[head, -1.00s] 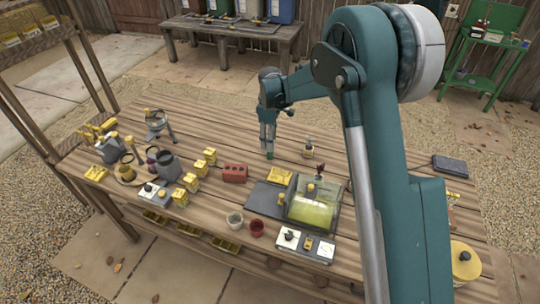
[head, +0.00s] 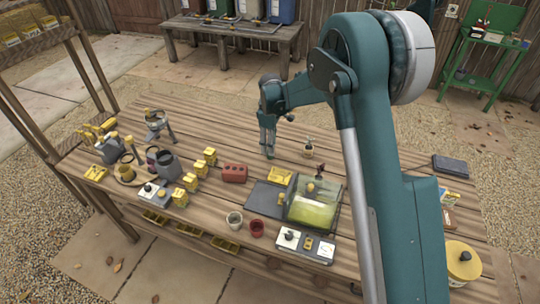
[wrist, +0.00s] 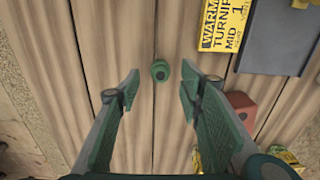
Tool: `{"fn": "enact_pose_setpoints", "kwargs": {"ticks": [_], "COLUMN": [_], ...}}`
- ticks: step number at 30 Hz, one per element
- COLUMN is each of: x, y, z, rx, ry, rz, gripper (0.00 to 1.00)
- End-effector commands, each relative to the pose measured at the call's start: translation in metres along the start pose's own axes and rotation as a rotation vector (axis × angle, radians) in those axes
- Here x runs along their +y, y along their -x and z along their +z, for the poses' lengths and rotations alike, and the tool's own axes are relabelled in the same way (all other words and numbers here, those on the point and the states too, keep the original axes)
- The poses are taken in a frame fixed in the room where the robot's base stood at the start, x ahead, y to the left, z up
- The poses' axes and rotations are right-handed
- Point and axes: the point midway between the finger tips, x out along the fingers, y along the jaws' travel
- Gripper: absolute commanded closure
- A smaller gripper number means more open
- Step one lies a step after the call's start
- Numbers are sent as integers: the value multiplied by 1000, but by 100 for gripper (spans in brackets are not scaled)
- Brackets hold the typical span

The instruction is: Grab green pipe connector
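The green pipe connector (wrist: 160,71) is a small round green piece with a dark hole, on the wooden bench top in the wrist view. It lies centred between the tips of my gripper (wrist: 161,84), with clear space on both sides. The fingers are spread wide and hold nothing. In the head view my gripper (head: 268,150) points down over the far middle of the bench. There the connector is hidden or too small to make out.
A red brick (head: 234,172) and a row of yellow boxes (head: 191,182) stand left of my gripper. A clear-lidded case (head: 315,203) is nearer, to the right. A small yellow item (head: 308,151) stands right of the gripper. Bare planks surround the connector.

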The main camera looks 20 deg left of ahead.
Motion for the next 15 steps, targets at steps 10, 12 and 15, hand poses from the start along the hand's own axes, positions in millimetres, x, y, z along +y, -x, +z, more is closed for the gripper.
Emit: {"fn": "enact_pose_setpoints", "kwargs": {"ticks": [10,12,15], "x": [-1,-1,-1], "y": [-28,-36,-45], "z": [-1,-2,-2], "rx": [0,0,0], "ry": [0,0,0], "rz": [0,0,0], "gripper": [63,63,63]}}
